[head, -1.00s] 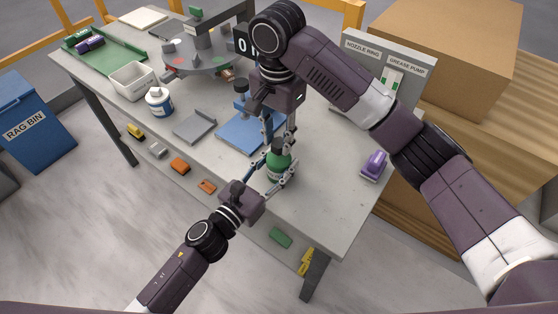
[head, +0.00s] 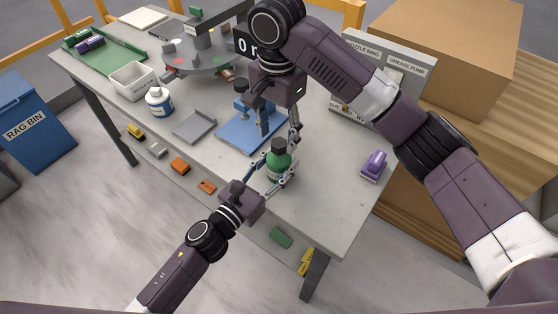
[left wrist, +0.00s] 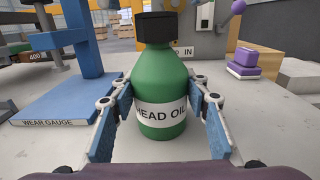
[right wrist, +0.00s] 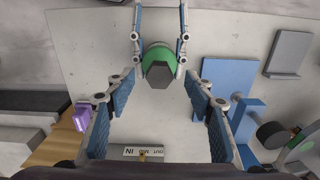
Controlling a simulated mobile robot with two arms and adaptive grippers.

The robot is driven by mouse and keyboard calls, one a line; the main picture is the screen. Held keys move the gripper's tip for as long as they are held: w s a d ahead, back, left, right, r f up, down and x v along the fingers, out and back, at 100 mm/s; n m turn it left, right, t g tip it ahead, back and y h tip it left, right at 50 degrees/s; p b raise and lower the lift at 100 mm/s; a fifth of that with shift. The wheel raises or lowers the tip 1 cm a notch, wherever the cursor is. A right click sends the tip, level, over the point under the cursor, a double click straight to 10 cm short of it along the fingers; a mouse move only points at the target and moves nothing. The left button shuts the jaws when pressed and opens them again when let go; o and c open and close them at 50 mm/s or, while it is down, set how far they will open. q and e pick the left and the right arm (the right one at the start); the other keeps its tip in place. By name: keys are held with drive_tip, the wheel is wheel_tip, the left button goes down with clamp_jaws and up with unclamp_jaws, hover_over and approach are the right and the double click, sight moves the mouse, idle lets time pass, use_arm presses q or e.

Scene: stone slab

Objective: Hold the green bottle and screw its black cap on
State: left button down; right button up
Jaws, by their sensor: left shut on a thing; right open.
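The green bottle (head: 279,166) stands upright near the table's front edge. The left wrist view shows the bottle (left wrist: 160,85) with a HEAD OIL label. Its black cap (left wrist: 157,28) sits on top of the neck; I cannot tell how tight it is. The cap also shows in the right wrist view (right wrist: 158,74). My left gripper (head: 275,175) is shut around the bottle's body, a finger on each side. My right gripper (right wrist: 158,95) is open above the bottle, its fingers wide apart and clear of the cap.
A blue wear gauge stand (head: 240,135) is just behind and left of the bottle. A purple object (head: 374,165) lies to the right. A grey tray (head: 195,126), a white-and-blue bottle (head: 159,101) and a white bin (head: 132,81) stand farther left. The front right tabletop is clear.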

sight(278, 144)
wheel_tip(278, 144, up, 10)
drive_tip(key=shift+r, duration=0.25)
use_arm(q)
drive_tip(key=c, duration=1)
unclamp_jaws()
drive_tip(key=v, duration=1.2)
